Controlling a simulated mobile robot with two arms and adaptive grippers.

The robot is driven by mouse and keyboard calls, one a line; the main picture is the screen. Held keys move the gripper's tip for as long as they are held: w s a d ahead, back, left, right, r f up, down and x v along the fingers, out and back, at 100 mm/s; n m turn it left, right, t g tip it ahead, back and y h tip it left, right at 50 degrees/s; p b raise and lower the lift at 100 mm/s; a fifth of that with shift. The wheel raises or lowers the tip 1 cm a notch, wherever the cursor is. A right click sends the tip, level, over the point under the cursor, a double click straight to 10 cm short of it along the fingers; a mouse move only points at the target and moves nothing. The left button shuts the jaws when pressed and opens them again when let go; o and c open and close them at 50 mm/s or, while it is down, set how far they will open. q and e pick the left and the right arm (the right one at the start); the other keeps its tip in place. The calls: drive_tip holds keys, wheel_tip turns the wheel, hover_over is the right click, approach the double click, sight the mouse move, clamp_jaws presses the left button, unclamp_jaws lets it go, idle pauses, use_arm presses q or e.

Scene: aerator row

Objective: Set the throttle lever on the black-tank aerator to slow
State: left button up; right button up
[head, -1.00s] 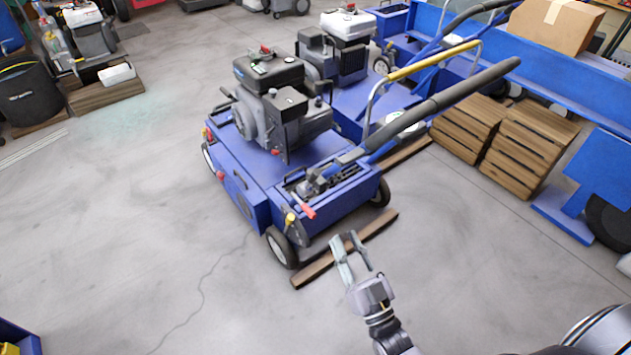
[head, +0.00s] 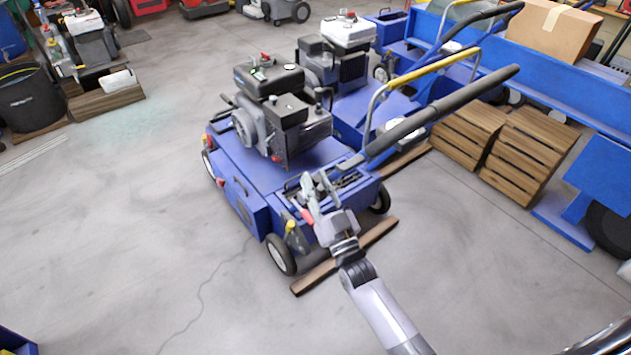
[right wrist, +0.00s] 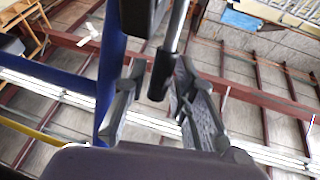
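The black-tank aerator (head: 228,160) is the front blue machine in the head view, with a black tank (head: 268,80) on its engine. My right gripper (head: 313,188) is over its rear deck, near a red-tipped lever (head: 307,216) and below the black handlebar (head: 440,115). I cannot tell which part is the throttle lever or read its setting. In the right wrist view the gripper's two fingers (right wrist: 160,105) are apart. A grey rod with a black end (right wrist: 160,75) shows between them; contact is not clear. My left gripper is not in view.
A white-tank aerator (head: 347,28) stands right behind. A wooden strip (head: 345,257) lies on the floor by the rear wheels. Wooden crates (head: 528,148) and a blue bench frame (head: 570,95) are at the right.

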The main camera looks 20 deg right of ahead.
drive_tip(key=shift+w+r, duration=0.15)
drive_tip(key=shift+w, duration=0.15)
drive_tip(key=shift+c, duration=0.5)
clamp_jaws()
